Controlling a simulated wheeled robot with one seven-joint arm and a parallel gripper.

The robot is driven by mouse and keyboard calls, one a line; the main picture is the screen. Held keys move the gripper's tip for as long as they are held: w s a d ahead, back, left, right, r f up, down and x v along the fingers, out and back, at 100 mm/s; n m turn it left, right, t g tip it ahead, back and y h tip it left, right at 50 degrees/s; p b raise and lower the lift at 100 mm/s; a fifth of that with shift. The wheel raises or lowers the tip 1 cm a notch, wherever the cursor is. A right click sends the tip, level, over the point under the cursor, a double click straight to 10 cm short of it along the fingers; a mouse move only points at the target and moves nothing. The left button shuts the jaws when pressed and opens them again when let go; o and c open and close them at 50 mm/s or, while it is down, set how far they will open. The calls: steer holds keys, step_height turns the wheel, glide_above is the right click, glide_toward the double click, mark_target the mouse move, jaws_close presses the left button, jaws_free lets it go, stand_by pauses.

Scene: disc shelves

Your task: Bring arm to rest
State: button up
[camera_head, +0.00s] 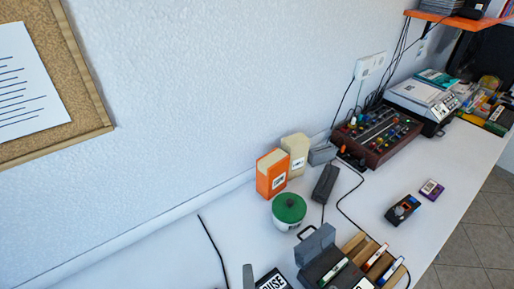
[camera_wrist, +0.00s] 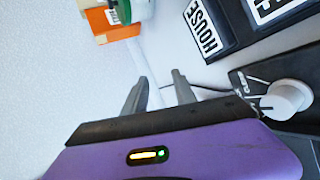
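My gripper (camera_wrist: 160,83) shows in the wrist view with its two grey fingers apart. Only white tabletop and a thin cable show between them, so it is open and empty. In the head view, one grey upright piece, likely a finger of my gripper (camera_head: 248,277), shows at the bottom edge beside a black labelled case (camera_head: 270,281). The rest of the arm is out of the head view. The black case with the "HOUSE" label (camera_wrist: 203,35) lies to the right of the fingers in the wrist view.
The white table (camera_head: 150,262) runs along the wall. A green-lidded pot (camera_head: 289,209), an orange box (camera_head: 271,174) and a wooden rack (camera_head: 365,249) with cases stand near the gripper. A mixer (camera_head: 376,136) stands farther back. A dark device with a white knob (camera_wrist: 287,98) is close right.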

steer(key=s+d+r+m, duration=0.3)
steer(key=s+d+m, duration=0.3)
steer(key=s+d, duration=0.1)
steer(key=s+d+r+m+t, duration=0.1)
steer(key=s+d+r+m, duration=0.3)
steer(key=s+d+m, duration=0.3)
steer(key=s+d+r+m+t+h, duration=0.1)
steer(key=s+d+r+m, duration=0.3)
steer(key=s+d+m, duration=0.2)
steer(key=s+d, duration=0.2)
steer(key=s, duration=0.2)
steer(key=shift+r+m, duration=0.2)
steer(key=shift+m, duration=0.1)
steer(key=shift+s, duration=0.1)
steer(key=shift+c, duration=0.2)
